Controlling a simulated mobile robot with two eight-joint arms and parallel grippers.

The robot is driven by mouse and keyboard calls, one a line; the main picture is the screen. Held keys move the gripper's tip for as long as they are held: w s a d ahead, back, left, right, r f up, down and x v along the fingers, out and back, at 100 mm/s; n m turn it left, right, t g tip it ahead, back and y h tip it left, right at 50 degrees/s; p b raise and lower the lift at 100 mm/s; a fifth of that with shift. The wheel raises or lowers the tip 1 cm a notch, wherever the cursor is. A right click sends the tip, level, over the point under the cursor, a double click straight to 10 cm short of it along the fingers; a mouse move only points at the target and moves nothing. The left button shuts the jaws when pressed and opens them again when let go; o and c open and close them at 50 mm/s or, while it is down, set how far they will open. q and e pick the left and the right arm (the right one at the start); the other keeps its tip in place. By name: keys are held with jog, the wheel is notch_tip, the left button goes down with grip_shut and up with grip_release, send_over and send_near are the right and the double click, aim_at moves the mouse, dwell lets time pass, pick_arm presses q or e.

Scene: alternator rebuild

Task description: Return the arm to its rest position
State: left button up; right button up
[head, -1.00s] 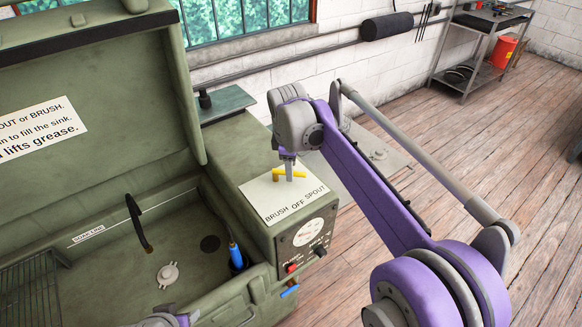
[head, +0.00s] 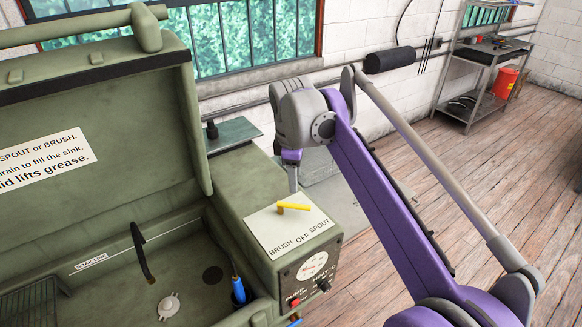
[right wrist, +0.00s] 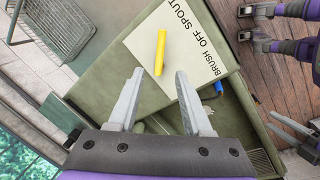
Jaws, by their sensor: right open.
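My right gripper (head: 293,186) is open and empty. It hangs behind the yellow selector lever (head: 293,207), apart from it. The lever sits on a white plate (head: 270,237) marked BRUSH, OFF, SPOUT, on top of the green washer's side box. Its long end points to the right in the head view. In the right wrist view the open fingers (right wrist: 160,74) show in front of the lever (right wrist: 160,52), with nothing between them. Grey and purple parts of mine show at that view's right edge. Which is my left gripper is unclear.
The green sink (head: 200,265) with its raised lid (head: 95,125) is on the left, holding a black spout (head: 140,250) and a blue-handled brush (head: 237,288). A metal shelf cart (head: 475,75) and a red bucket (head: 506,80) stand far right. Wooden floor between is clear.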

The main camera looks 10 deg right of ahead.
jog(key=s+d+f+m+t, duration=0.2)
jog(key=s+d+f+m, duration=0.1)
jog(key=s+f+m, duration=0.4)
jog(key=s+d+f+m+t, duration=0.1)
jog(key=s+d+f+m, duration=0.2)
jog(key=s+f+m, duration=0.4)
jog(key=s+f, duration=0.3)
jog(key=s, duration=0.3)
jog(key=s+f, duration=0.2)
jog(key=s, duration=0.5)
jog(key=shift+d+f+t+y, duration=0.4)
